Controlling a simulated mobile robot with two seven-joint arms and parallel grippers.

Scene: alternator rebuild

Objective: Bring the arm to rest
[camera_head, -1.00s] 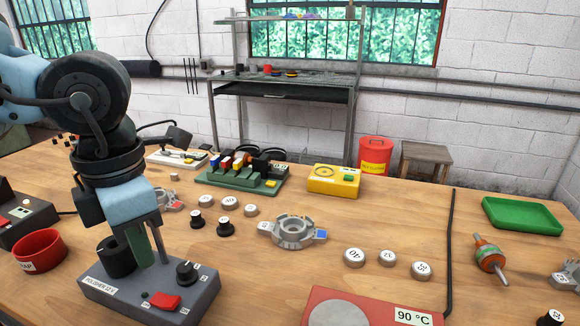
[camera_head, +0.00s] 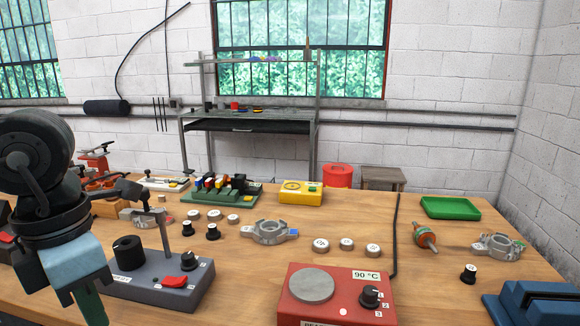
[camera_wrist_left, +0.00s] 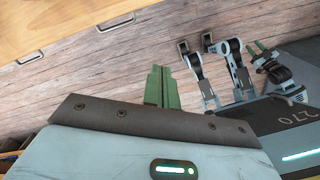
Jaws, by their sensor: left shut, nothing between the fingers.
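My left gripper (camera_head: 92,306) hangs at the lower left of the head view, in front of the polisher box (camera_head: 160,284) and over the table's near edge. Its fingertips are cut off by the bottom of the picture. In the left wrist view its two green fingers (camera_wrist_left: 162,86) are pressed together with nothing between them, above a plank floor. Small green fingers (camera_wrist_left: 260,50) on a black and light-blue arm part show at the right of the wrist view. They look like my right gripper, too small to tell its state. The right arm is outside the head view.
The wooden table (camera_head: 250,280) holds a red hot plate (camera_head: 335,300), a grey ring housing (camera_head: 268,232), several round weights, a rotor (camera_head: 425,238), a green tray (camera_head: 450,208) and a blue block (camera_head: 530,303). A drawer front (camera_wrist_left: 85,20) shows in the wrist view.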

